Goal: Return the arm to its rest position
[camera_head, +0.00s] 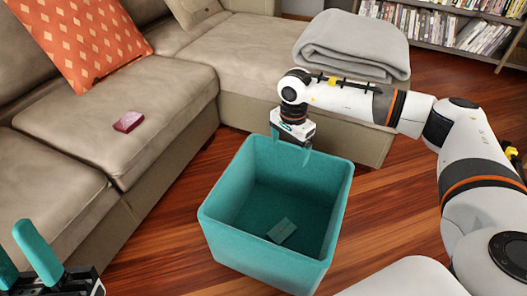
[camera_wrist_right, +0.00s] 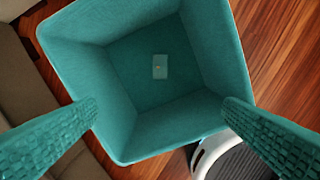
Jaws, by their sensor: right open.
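My right gripper (camera_head: 291,150) is open and empty above the far side of a teal bin (camera_head: 213,232). Its two teal fingers stand wide apart in the right wrist view (camera_wrist_right: 160,106), with the open bin (camera_wrist_right: 213,40) below them. A small pale green box (camera_head: 282,230) lies on the bin's floor. It also shows in the right wrist view (camera_wrist_right: 159,67), clear of the fingers. My right arm reaches in from the right, over the floor. My left gripper (camera_head: 12,238) is at the lower left corner, partly cut off, with its fingers apart and nothing between them.
A beige sofa (camera_head: 178,85) runs behind and left of the bin. A small red box (camera_head: 128,121) lies on its seat near an orange patterned cushion (camera_head: 82,36). A folded grey blanket (camera_head: 352,42) lies on the sofa's right part. A bookshelf (camera_head: 445,26) stands at the back right.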

